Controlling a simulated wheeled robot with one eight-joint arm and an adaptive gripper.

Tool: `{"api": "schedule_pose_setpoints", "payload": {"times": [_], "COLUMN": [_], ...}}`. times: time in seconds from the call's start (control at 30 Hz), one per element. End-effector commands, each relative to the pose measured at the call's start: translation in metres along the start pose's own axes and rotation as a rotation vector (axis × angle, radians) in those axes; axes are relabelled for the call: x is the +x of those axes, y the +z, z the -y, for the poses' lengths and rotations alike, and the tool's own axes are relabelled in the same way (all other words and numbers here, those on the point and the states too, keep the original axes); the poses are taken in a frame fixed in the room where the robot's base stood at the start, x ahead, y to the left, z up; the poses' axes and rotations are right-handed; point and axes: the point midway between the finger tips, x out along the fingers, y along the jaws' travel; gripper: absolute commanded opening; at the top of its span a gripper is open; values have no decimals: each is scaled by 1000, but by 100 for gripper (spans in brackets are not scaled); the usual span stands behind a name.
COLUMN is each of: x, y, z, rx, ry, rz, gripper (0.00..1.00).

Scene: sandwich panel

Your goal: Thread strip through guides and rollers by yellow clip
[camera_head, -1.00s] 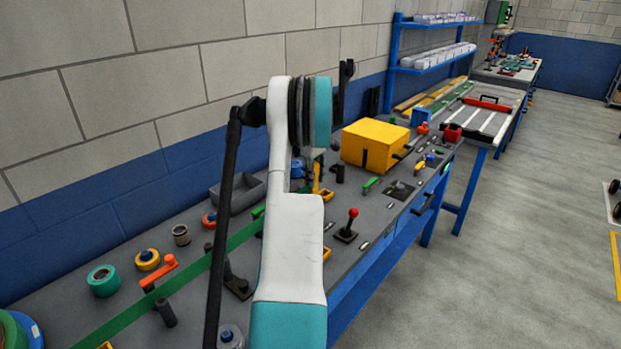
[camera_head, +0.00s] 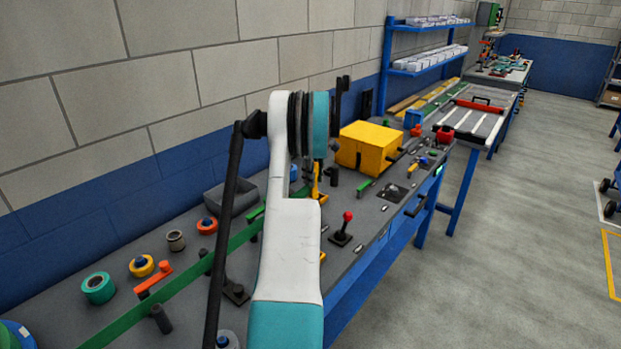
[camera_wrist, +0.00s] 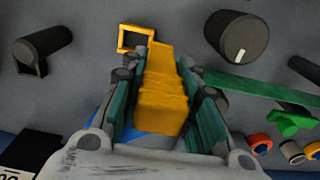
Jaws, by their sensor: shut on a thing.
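My gripper (camera_wrist: 160,95) is shut on the yellow clip (camera_wrist: 162,92), which lies between its two teal-lined fingers in the wrist view. The green strip (camera_wrist: 260,92) runs off to the right from beside the gripper. In the head view the strip (camera_head: 170,296) stretches along the bench from the lower left and passes behind my arm. A yellow square guide (camera_wrist: 135,38) stands just beyond the clip's far end, in the wrist view. A dark roller (camera_wrist: 238,35) is at the upper right and another dark cylinder (camera_wrist: 42,46) at the upper left. My arm hides most of the gripper in the head view.
A yellow box (camera_head: 368,146) stands farther along the bench. A red-knobbed lever (camera_head: 342,229) stands near the front edge. Tape rolls (camera_head: 98,288) and a grey bin (camera_head: 231,197) sit on the left. An orange-handled lever (camera_head: 153,277) is close to the strip.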

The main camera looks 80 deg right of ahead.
Motion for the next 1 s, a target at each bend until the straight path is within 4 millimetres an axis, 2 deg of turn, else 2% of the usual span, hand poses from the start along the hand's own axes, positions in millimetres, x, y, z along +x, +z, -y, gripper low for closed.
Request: {"api": "schedule_pose_setpoints", "payload": {"times": [0.7, 1.0], "x": [-1, 0], "y": [0, 0], "z": [-40, -47], "rx": [1, 0], "ry": [0, 0], "rz": [0, 0], "gripper": [1, 1]}}
